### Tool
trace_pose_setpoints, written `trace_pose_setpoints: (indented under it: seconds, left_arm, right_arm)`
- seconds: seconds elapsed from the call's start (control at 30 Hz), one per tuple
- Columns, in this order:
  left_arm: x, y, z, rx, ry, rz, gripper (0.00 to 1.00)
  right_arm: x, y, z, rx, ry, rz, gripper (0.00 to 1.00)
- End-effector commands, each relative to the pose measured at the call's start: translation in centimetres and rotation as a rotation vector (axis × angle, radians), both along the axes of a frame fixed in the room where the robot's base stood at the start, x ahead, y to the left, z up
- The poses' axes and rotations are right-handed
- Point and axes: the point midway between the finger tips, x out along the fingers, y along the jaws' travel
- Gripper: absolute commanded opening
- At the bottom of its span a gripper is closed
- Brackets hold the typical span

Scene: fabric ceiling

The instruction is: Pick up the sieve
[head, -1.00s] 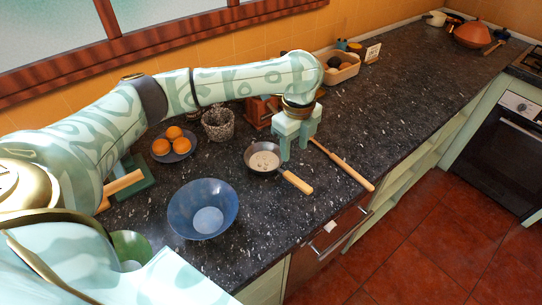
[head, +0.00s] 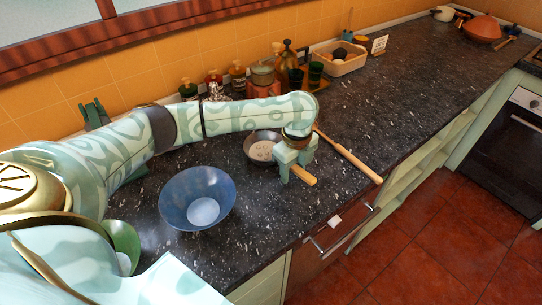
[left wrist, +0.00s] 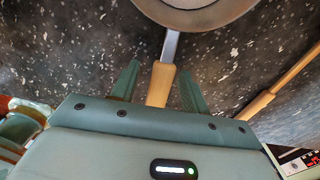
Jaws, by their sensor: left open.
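The sieve (head: 261,148) is a small dark round pan with a pale, spotted inside and a wooden handle, lying on the dark speckled counter. My left gripper (head: 291,168) is over its handle, pointing down. In the left wrist view, the wooden handle (left wrist: 160,86) lies between the two fingers of the open left gripper (left wrist: 157,84), with a gap on both sides. The sieve's rim (left wrist: 196,22) is beyond the fingertips, partly cut off at the top. My right gripper is not in view.
A blue bowl (head: 183,205) stands left of the sieve. A rolling pin-like wooden stick (head: 350,157) lies close on the right. Bottles (head: 237,78), a pot (head: 263,75) and a basket (head: 342,60) stand at the back. The counter beyond the stick is clear.

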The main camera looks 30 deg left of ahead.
Motion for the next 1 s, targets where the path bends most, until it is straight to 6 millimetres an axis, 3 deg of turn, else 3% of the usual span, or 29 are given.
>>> trace_pose_setpoints:
  seconds: [0.1,0.27,0.67,0.87,1.0]
  left_arm:
    - [0.0,0.0,0.2,0.000,-0.001,0.000,0.43]
    - [0.0,0.0,0.2,0.000,-0.001,-0.001,0.00]
    - [0.1,0.0,0.8,0.000,-0.003,-0.001,0.00]
    - [0.1,0.0,3.9,-0.001,-0.005,0.000,0.00]
    - [-2.4,-0.1,7.1,0.001,-0.005,-0.004,0.00]
  right_arm:
    - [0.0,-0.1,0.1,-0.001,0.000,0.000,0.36]
    - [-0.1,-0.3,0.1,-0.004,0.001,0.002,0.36]
    - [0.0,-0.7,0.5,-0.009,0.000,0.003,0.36]
    - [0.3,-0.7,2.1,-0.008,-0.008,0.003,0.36]
    - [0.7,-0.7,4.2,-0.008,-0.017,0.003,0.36]
